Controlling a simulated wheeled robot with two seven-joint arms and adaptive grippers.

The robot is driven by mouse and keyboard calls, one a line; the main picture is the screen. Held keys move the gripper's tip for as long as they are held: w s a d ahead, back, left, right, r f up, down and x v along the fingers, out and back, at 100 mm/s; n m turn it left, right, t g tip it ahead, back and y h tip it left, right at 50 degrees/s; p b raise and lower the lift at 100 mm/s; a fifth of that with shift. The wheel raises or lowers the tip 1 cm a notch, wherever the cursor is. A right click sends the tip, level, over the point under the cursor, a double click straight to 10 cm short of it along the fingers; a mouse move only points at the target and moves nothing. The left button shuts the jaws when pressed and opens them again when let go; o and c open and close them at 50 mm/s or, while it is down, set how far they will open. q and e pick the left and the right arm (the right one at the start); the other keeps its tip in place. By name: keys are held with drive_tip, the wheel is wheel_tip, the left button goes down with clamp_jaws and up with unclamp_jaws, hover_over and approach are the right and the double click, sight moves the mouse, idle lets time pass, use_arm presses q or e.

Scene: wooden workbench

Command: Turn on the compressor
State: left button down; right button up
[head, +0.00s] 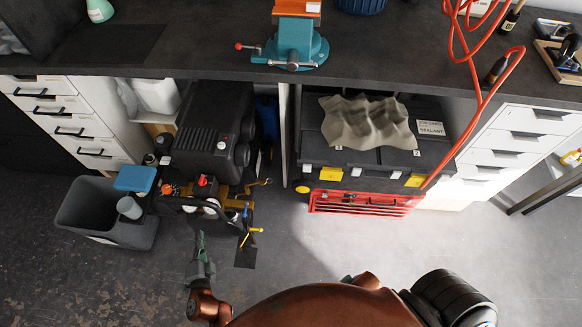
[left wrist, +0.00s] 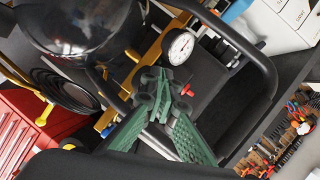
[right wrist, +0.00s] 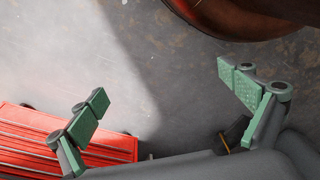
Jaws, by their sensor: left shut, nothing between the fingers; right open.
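The compressor (head: 212,125) is a black machine under the workbench, left of centre in the head view. A red knob (head: 203,181) sits on its front, with pale round gauges just below. In the left wrist view a white-faced gauge (left wrist: 181,47) and a red knob (left wrist: 187,90) show close to the fingers. My left gripper (head: 200,243) is shut and empty, in front of the compressor; its green fingers (left wrist: 152,84) hide part of the machine. Whether they touch it I cannot tell. My right gripper (right wrist: 163,88) is open and empty above the floor.
A grey bin (head: 90,207) stands left of the compressor. A red tool chest (head: 365,203) and a black toolbox topped by a rumpled cloth (head: 365,122) are to its right. A teal vise (head: 297,42) is on the workbench (head: 190,50). The floor (head: 300,245) in front is open.

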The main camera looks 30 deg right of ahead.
use_arm(q)
drive_tip(key=w+d+r+m+t+h+b, duration=0.2)
drive_tip(key=w+d+r+m+b, duration=0.1)
drive_tip(key=d+r+m+b, duration=0.2)
wheel_tip(320, 180, up, 2)
drive_tip(key=shift+w+d+r+b, duration=0.2)
drive_tip(key=shift+w+d+b, duration=0.15)
drive_tip(key=shift+d+b, duration=0.3)
use_arm(e)
drive_tip(key=r, duration=0.4)
drive_tip(key=shift+w+a, duration=0.15)
drive_tip(key=shift+a, duration=0.1)
drive_tip(key=shift+f, duration=0.1)
